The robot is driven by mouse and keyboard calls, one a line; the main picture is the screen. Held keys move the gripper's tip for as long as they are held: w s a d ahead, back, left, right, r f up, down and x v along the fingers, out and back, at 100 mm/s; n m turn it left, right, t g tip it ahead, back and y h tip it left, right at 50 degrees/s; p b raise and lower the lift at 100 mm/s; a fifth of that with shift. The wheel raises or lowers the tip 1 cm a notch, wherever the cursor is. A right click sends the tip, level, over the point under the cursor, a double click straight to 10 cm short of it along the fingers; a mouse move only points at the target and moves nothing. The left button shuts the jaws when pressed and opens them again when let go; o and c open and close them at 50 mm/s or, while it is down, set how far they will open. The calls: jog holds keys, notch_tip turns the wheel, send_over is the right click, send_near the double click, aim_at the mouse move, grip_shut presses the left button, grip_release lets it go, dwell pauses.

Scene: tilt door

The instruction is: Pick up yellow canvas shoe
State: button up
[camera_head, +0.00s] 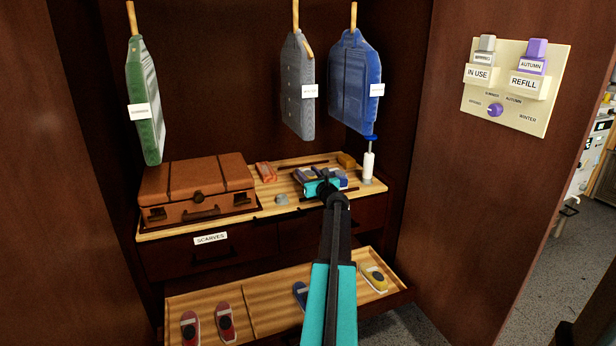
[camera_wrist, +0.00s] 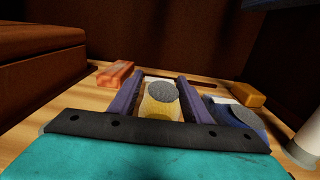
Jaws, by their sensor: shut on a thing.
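My gripper (camera_head: 322,186) is at the upper wooden shelf in the head view. In the wrist view, its two purple fingers (camera_wrist: 161,92) stand on either side of a yellow shoe (camera_wrist: 160,106) with a round grey patch, and are shut on it. The gripper mostly hides this shoe in the head view. I cannot tell whether it rests on the shelf or is raised. Another yellow shoe (camera_head: 374,277) lies at the right end of the open lower drawer.
A blue shoe (camera_wrist: 236,115) lies close right of my gripper. An orange-red box (camera_wrist: 115,73), a brown block (camera_wrist: 248,95) and a white cylinder (camera_head: 367,167) are nearby. A brown suitcase (camera_head: 199,188) fills the shelf's left. Garment bags (camera_head: 355,85) hang above. Red shoes (camera_head: 225,321) lie in the drawer.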

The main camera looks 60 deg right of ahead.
jog(key=shift+r+p, duration=0.3)
jog(key=shift+r, duration=0.55)
jog(key=s+a+p, duration=0.1)
jog(key=s+a, duration=0.3)
jog(key=a, duration=0.2)
jog(key=s+a+r+p, duration=0.1)
jog(key=s+a, duration=0.3)
jog(key=a, duration=0.3)
jog(key=shift+s+a, duration=0.2)
jog(key=shift+a, duration=0.1)
jog(key=shift+s, duration=0.1)
